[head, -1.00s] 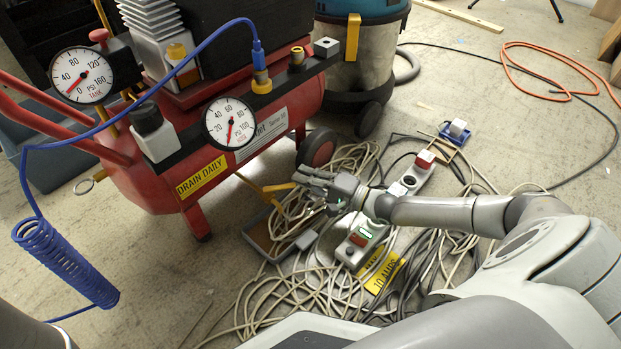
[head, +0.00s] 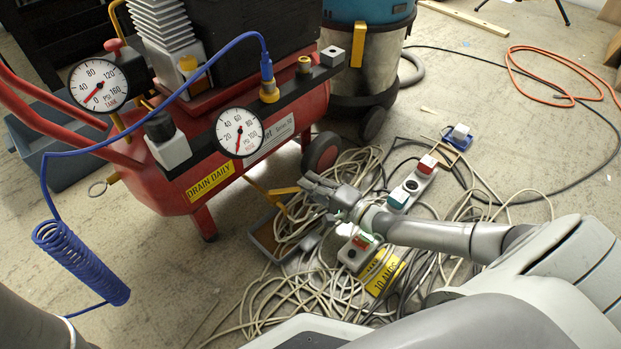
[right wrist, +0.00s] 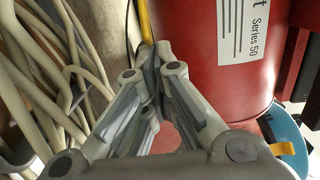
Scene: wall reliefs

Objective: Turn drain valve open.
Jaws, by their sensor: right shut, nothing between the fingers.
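The drain valve's yellow lever (head: 284,190) shows low beside the red compressor tank (head: 165,190), at the end of a thin yellow pipe (head: 255,184). My right gripper (head: 306,183) is shut and empty, just right of the lever. In the right wrist view its fingers (right wrist: 153,62) meet at the tips, and a yellow strip (right wrist: 145,20) runs just beyond them. I cannot tell whether the fingers touch the lever. The valve body is too small to make out. A "DRAIN DAILY" label (head: 210,180) is on the tank. My left gripper is out of view.
Tangled pale cables (head: 290,295) cover the floor below and around my right arm. A power strip (head: 408,190) lies by the wrist. The compressor's black wheel (head: 321,151) is just above the gripper. A blue coiled hose (head: 80,262) hangs at left. A vacuum (head: 368,60) stands behind.

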